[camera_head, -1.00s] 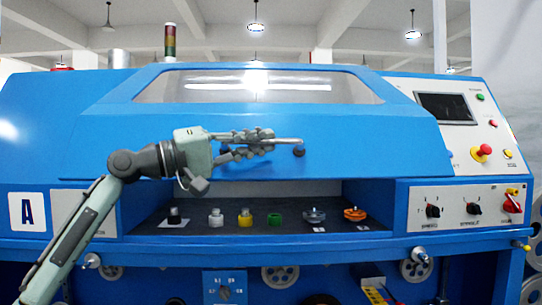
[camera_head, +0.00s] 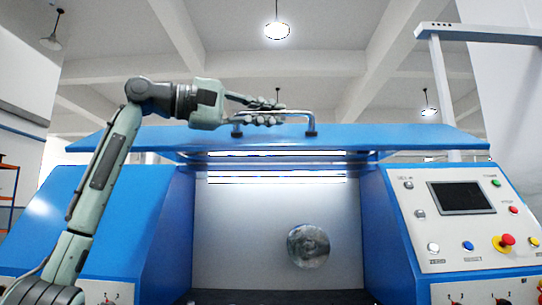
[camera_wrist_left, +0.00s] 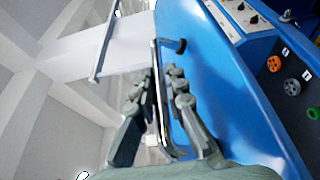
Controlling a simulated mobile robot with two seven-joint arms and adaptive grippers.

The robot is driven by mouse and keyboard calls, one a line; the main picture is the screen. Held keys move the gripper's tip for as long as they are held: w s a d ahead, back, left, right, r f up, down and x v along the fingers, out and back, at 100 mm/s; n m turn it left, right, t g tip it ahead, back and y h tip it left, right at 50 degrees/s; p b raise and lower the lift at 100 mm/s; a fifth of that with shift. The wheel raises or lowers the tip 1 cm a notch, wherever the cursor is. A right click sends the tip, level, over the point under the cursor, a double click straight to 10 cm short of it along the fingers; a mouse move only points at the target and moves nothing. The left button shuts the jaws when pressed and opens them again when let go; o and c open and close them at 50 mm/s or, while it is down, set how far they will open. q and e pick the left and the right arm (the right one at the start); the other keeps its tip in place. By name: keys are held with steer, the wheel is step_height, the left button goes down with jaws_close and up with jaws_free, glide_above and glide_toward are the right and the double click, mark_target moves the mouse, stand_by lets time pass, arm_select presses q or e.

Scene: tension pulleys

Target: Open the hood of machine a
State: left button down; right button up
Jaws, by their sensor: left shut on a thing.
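The blue hood (camera_head: 400,139) of the machine is raised and shows nearly edge-on across the head view. In the left wrist view the blue hood (camera_wrist_left: 215,85) fills the middle right. Its metal bar handle (camera_head: 295,113) stands on two dark mounts. My left gripper (camera_head: 268,112) is shut on the left part of the handle. In the left wrist view my left gripper (camera_wrist_left: 165,85) has its fingers on both sides of the handle (camera_wrist_left: 158,75). The right gripper is not in view.
Below the hood the machine's lit interior is open, with a round metal disc (camera_head: 308,246) on the back wall. A control panel (camera_head: 460,212) with a screen and buttons is at the right. In the left wrist view several coloured pulleys (camera_wrist_left: 292,87) show at the right.

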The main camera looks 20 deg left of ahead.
arm_select(q)
step_height(320, 180, up, 7)
steer(key=shift+w+f, duration=0.1)
steer(key=shift+f, duration=0.1)
stand_by(0.3)
steer(key=c, duration=1.6)
jaws_free()
steer(key=shift+o, duration=0.2)
steer(key=shift+a, duration=0.1)
steer(key=v, duration=1.2)
steer(key=r+v, duration=0.2)
steer(key=v, duration=0.6)
steer(key=shift+a, duration=0.45)
